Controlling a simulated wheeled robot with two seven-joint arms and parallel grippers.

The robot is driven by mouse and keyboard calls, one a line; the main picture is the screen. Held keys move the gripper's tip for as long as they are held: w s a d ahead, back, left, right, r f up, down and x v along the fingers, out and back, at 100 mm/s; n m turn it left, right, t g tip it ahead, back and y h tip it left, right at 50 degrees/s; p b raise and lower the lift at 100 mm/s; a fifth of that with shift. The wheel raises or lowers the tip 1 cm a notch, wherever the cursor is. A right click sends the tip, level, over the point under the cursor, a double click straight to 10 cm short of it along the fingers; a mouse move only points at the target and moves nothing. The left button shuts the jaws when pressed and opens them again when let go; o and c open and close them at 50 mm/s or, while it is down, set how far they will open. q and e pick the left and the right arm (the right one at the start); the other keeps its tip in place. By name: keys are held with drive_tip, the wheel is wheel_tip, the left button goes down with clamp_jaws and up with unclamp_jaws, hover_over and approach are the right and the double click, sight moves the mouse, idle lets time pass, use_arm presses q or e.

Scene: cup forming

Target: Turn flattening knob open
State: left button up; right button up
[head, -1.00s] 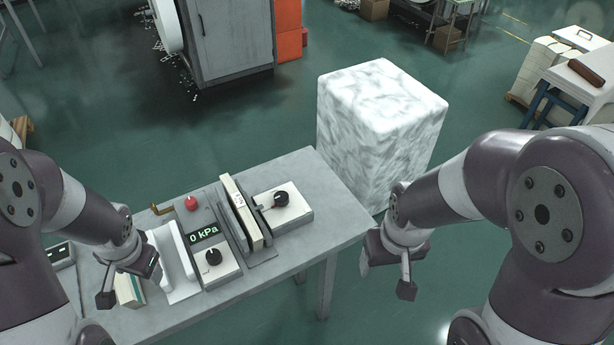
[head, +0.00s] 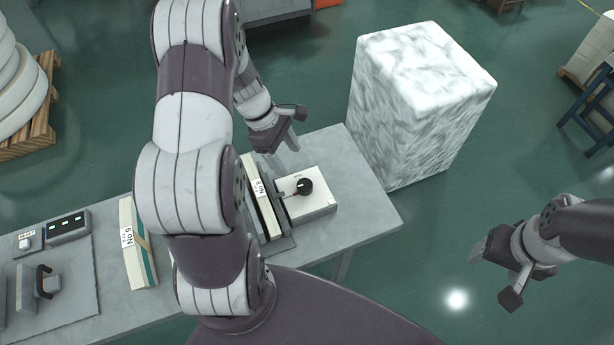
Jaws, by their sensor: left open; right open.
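A black round knob (head: 304,187) sits on top of a white box (head: 319,205) near the right end of the grey table (head: 362,192). A pale slab labelled No 8 (head: 262,190) stands upright in a dark holder just left of that box. My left gripper (head: 292,130) is open and empty, beyond the knob near the table's far edge and apart from it. My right gripper (head: 492,275) is open and empty over the floor, right of the table. My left arm hides the middle of the table, including the red button, the pressure display and the second knob seen earlier.
A marbled white block (head: 420,100) stands on the floor right of the table. A second labelled slab (head: 138,245), a switch box (head: 68,227) and a black-handled device (head: 40,285) are on the table's left part. Floor between table and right gripper is clear.

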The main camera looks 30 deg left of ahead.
sight(304, 184)
use_arm(q)
drive_tip(key=x, duration=1)
drive_tip(key=shift+w+f+p, duration=0.15)
drive_tip(key=shift+p, duration=0.15)
drive_tip(key=shift+w+f, duration=0.15)
drive_tip(key=shift+f, duration=0.05)
drive_tip(key=c, duration=1.1)
